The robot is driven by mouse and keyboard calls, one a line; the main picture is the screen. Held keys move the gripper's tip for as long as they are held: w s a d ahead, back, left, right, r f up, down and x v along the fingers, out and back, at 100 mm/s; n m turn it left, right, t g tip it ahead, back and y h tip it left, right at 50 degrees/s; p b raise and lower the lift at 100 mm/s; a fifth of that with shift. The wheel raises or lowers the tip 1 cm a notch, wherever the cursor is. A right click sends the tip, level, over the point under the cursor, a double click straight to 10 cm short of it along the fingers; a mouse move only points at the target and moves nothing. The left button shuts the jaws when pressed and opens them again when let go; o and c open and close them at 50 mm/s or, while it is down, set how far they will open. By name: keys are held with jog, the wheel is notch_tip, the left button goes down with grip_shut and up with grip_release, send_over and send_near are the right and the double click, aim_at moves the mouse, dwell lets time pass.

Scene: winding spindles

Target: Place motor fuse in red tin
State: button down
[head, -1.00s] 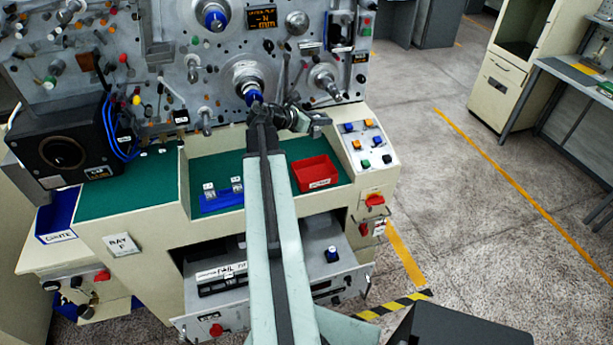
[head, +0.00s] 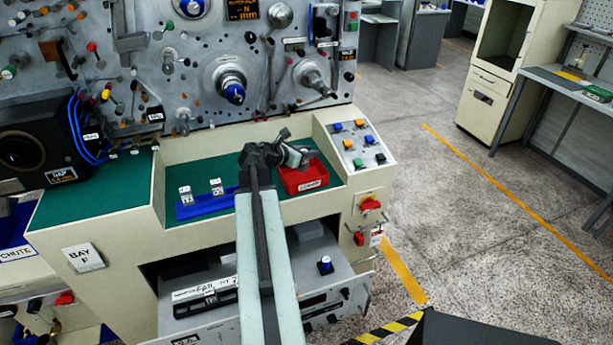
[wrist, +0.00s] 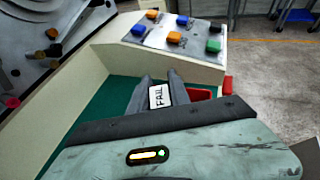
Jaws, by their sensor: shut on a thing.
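The red tin (head: 304,181) stands on the green bench recess at its right end, with a white label on its front. In the wrist view the red tin (wrist: 200,94) shows only partly, behind the right finger. My gripper (head: 297,152) is above the tin's back-left part in the head view. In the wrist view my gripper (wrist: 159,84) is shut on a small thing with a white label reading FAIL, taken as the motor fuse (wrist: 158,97). The fingers hide much of it. In the head view it cannot be made out clearly.
A blue tray (head: 204,210) with two small labelled pieces lies left of the tin. A sloped button panel (head: 356,146) rises to the right. The spindle wall (head: 190,85) stands behind. An open drawer (head: 330,285) juts out below.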

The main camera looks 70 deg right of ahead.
jog(key=shift+f, duration=0.3)
notch_tip(320, 180, down, 4)
jog(key=b, duration=0.3)
jog(key=shift+b, duration=0.4)
jog(key=shift+r, duration=0.25)
jog(key=shift+f, duration=0.2)
jog(key=c, duration=1.2)
grip_release()
jog(key=shift+r, duration=0.1)
